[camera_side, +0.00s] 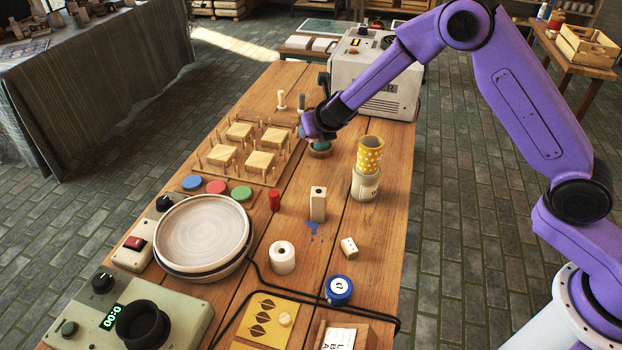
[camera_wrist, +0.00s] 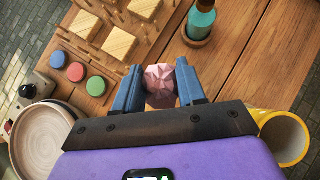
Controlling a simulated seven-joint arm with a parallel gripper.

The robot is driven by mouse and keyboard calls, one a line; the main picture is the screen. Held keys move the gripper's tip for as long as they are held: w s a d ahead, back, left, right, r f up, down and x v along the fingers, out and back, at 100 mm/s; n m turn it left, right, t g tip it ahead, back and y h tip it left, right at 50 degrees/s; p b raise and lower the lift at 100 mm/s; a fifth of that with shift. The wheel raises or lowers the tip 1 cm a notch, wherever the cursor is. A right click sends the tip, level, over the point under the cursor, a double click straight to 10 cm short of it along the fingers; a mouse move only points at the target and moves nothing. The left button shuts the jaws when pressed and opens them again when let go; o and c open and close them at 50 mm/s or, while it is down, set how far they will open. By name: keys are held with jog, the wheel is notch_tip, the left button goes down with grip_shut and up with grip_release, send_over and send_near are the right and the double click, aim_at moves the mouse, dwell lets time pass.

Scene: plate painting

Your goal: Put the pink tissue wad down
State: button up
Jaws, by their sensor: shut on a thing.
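The pink tissue wad (camera_wrist: 160,84) is a crumpled, faceted ball. In the wrist view it sits between the two blue fingers of my gripper (camera_wrist: 159,73), which is shut on it. The wad is held above the wooden table (camera_wrist: 240,75). In the side view my gripper (camera_side: 309,128) is over the far part of the table, between the peg board and the teal bottle. There the wad is mostly hidden or too small to make out.
The teal bottle (camera_wrist: 201,20) stands in a small round dish close by. The peg board (camera_side: 240,150) holds several wooden squares. A yellow dotted cup (camera_side: 370,154) stands on a tin. Coloured discs (camera_side: 216,187) and a turntable plate (camera_side: 203,230) lie nearer. Bare planks show between them.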

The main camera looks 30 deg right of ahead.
jog(key=w+d+n+y, duration=0.1)
jog(key=w, duration=0.3)
jog(key=f, duration=1.7)
jog(key=shift+s+d, duration=0.1)
jog(key=shift+d, duration=0.1)
jog(key=o, duration=1.1)
jog(key=shift+f, duration=0.1)
jog(key=shift+s+r, duration=0.4)
jog(key=shift+r, duration=0.2)
jog(key=v, duration=1)
jog(key=shift+s+r, duration=0.25)
jog(key=shift+s, duration=0.05)
